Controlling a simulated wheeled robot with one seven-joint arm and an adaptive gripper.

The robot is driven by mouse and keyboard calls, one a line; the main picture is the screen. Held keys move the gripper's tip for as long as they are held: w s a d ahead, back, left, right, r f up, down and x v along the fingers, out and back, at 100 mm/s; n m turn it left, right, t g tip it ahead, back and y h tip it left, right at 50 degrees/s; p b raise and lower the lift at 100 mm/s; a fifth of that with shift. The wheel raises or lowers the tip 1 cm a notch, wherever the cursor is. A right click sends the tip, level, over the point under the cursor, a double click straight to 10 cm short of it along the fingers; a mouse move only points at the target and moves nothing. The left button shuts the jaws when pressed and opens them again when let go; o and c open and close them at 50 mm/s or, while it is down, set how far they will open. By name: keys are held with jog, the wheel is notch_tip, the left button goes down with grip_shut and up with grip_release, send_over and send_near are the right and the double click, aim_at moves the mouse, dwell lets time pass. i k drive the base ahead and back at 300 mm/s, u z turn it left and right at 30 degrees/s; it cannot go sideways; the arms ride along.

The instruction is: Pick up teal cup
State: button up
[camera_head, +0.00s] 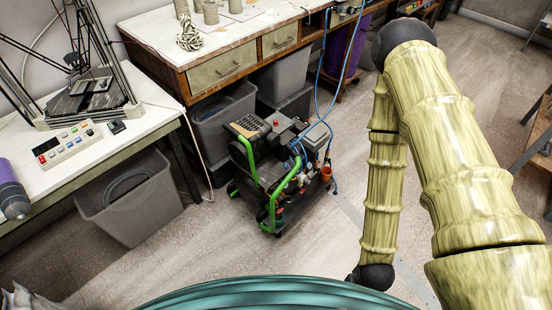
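I see no cup that is clearly teal in the head camera view. Small grey-beige cup-like pieces (210,12) stand at the back of the white-topped workbench, near the top edge of the picture. My arm shows on the right, but my gripper is not in view. I cannot tell whether it is open or shut.
A drawered workbench (158,22) stands at the back, with a knotted grey piece (189,34) on it. A white table (75,164) with a control box (66,143) is at left. A green-and-black compressor (275,165) stands on the floor, beside grey bins (128,205). Floor (225,245) is open in front.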

aim_at(278, 218)
jog(key=z, duration=0.55)
jog(key=k, duration=1.3)
jog(key=u, duration=0.05)
jog(key=i, duration=0.5)
jog(key=u, duration=0.65)
jog(key=i, duration=1.1)
jog(key=z, duration=0.45)
